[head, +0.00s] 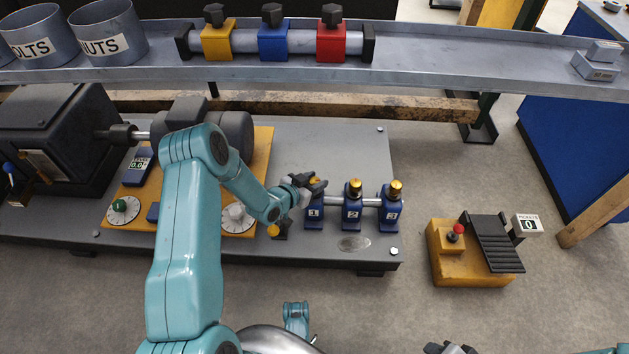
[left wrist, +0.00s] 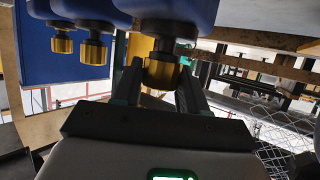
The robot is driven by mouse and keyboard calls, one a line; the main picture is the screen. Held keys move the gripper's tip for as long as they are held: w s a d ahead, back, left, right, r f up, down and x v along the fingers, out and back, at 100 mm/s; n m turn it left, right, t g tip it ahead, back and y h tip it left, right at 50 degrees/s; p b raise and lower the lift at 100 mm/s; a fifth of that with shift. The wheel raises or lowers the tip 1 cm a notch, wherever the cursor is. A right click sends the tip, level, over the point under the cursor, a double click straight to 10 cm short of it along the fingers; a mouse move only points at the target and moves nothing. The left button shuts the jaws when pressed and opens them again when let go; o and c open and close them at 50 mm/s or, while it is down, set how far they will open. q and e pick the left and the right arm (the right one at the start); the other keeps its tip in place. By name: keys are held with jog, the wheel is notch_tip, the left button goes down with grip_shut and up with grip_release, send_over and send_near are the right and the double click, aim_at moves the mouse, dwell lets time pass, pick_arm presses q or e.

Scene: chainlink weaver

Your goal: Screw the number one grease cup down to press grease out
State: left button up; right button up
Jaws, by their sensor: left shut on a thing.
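The number one grease cup stands on the blue block marked 1 (head: 314,213), leftmost of three in a row on the grey plate. Its brass cap (left wrist: 161,72) sits between the fingers of my left gripper (head: 316,184), which is shut on it. In the head view the gripper hides most of that cap. Grease cup two (head: 355,188) and grease cup three (head: 395,188) stand to the right with bare brass caps; these two caps also show in the left wrist view. A dark part at the bottom edge seems to be my right gripper (head: 450,348), mostly cut off.
A shelf with yellow, blue and red blocks (head: 273,42) runs along the back. White dials (head: 238,218) lie left of the cups. A yellow box with a red button (head: 459,230) stands on the floor at right. A pipe joins the blue blocks.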

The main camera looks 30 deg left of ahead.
pick_arm(q)
jog(key=m+h, duration=0.2)
jog(key=m+g+h, duration=0.1)
jog(key=m+h, duration=0.1)
jog(key=h, duration=0.1)
jog(key=shift+w+a+r+m+g, duration=0.1)
jog(key=shift+w+a+m+g, duration=0.05)
jog(key=shift+m+g, duration=0.2)
jog(key=m+g+h, duration=0.2)
jog(key=m+h, duration=0.1)
jog(key=m, duration=0.1)
jog(key=shift+g+h, duration=0.25)
jog(key=shift+h, duration=0.15)
jog(key=shift+w+m+g+h, duration=0.1)
jog(key=shift+m+g+h, duration=1.1)
jog(key=shift+m+g, duration=0.8)
jog(key=shift+g, duration=0.3)
jog(key=shift+r, duration=0.1)
jog(key=o, duration=1)
